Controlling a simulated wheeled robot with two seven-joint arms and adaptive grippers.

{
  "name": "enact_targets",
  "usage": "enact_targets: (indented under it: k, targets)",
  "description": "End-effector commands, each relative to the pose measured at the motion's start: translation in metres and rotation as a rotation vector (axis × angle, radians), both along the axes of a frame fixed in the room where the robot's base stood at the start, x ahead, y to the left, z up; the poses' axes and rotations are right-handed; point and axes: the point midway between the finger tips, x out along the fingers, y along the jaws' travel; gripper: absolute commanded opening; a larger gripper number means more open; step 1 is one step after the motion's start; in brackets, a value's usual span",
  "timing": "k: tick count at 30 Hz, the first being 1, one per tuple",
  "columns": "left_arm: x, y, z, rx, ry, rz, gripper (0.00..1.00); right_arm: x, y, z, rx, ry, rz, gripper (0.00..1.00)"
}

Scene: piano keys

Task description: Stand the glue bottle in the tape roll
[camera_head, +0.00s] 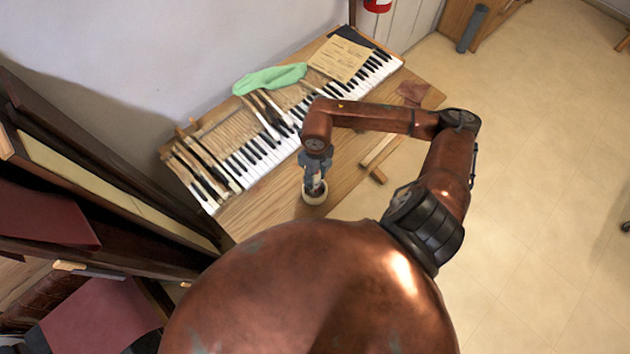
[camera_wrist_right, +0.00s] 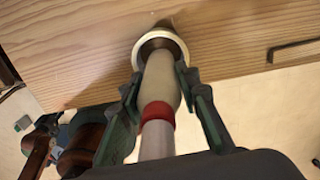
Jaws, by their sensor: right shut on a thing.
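The glue bottle (camera_wrist_right: 160,82) has a cream body, a red band and a pale end towards the wrist camera. My right gripper (camera_wrist_right: 160,76) is shut on it, with one dark finger on each side. In the head view the right gripper (camera_head: 315,168) points down at the wooden table, and little of the bottle shows between its fingers. The tape roll (camera_wrist_right: 144,45) is a pale ring on the table, right at the bottle's far end; it also shows in the head view (camera_head: 314,199), under the gripper. I cannot tell whether the bottle's end is inside the ring or just above it. My left gripper is not in view.
A keyboard (camera_head: 250,158) with loose keys lies behind the gripper. A green cloth (camera_head: 268,79) and a paper sheet (camera_head: 340,58) rest on it. A wooden piece (camera_head: 380,150) lies to the right. Bare table (camera_head: 262,207) shows left of the roll.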

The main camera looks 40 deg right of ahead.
Motion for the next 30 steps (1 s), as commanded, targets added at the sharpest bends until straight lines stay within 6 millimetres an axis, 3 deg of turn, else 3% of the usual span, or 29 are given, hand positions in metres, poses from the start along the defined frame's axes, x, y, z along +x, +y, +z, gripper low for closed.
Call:
enact_targets:
  k: [7, 17, 18, 25, 30]
  targets:
    - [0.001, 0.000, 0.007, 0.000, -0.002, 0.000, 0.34, 0.001, 0.000, -0.030, 0.002, 0.001, -0.001, 0.00]
    - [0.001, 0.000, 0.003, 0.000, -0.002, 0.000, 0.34, 0.001, 0.000, -0.035, 0.001, 0.000, 0.000, 0.00]
    - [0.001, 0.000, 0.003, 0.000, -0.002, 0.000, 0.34, 0.001, 0.000, -0.036, 0.000, 0.000, 0.000, 0.30]
    - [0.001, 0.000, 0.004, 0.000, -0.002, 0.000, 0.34, 0.001, 0.000, -0.034, 0.000, 0.000, 0.000, 0.46]
    - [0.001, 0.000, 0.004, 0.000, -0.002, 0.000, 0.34, 0.001, 0.000, -0.034, 0.000, 0.000, 0.000, 0.47]
